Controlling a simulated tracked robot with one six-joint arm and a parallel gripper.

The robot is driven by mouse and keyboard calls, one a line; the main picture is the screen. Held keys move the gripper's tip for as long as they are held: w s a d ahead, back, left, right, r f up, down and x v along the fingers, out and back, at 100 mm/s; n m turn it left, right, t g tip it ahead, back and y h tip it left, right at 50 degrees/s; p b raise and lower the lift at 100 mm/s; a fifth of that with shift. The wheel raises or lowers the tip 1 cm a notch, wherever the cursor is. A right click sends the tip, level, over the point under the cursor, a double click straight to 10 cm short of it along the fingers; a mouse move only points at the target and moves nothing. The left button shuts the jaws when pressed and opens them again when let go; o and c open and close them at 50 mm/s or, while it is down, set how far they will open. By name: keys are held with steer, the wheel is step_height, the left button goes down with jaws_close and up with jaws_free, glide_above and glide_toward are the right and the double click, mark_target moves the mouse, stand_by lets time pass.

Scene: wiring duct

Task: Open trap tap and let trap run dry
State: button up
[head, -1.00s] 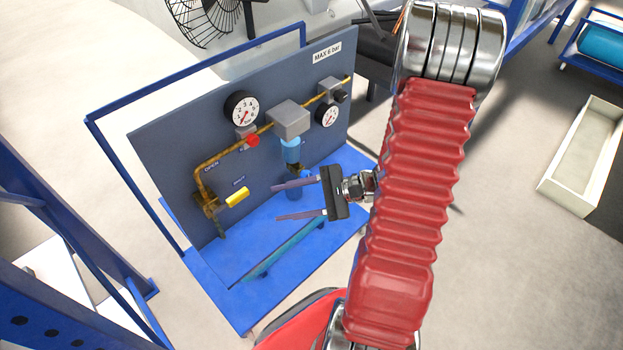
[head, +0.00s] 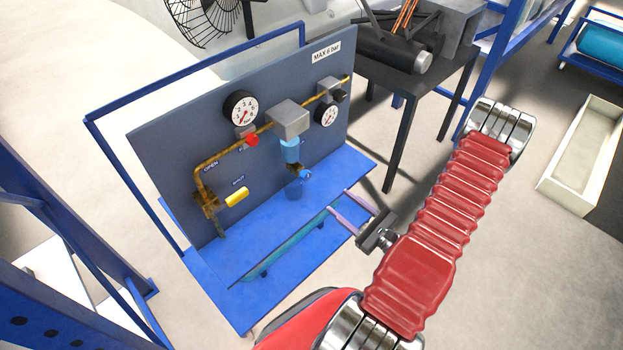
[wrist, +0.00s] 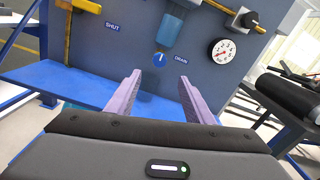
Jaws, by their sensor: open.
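The trap is a light blue bowl (head: 290,150) under a grey block (head: 291,119) on the panel; it also shows in the wrist view (wrist: 178,33). Its tap has a round blue knob (head: 306,174), which faces me in the wrist view (wrist: 160,60) beside a DRAIN label (wrist: 181,59). A white mark on the knob looks near upright. A translucent blue cup (head: 293,189) stands below the tap. My gripper (head: 340,202) is open and empty, apart from the knob, in front of the panel and right of it. In the wrist view the knob appears beyond and between the fingers (wrist: 159,78).
A yellow lever (head: 237,197) near a SHUT label, a red knob (head: 252,141) and two gauges (head: 241,108) sit on the panel. A teal trough-like strip (head: 290,248) lies on the blue base. A dark table (head: 400,85) stands at right.

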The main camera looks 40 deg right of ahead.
mark_target(308, 177)
stand_by(0.3)
steer(key=shift+w+a, duration=0.35)
steer(key=shift+w, duration=1.95)
steer(key=shift+w+a, duration=0.3)
steer(key=shift+w, duration=1.95)
steer(key=shift+w+a, duration=0.35)
steer(key=shift+w, duration=1.95)
steer(key=shift+c, duration=0.2)
steer(key=c, duration=0.9)
steer(key=shift+d, duration=0.25)
steer(key=shift+c, duration=0.6)
steer(key=shift+a, duration=0.15)
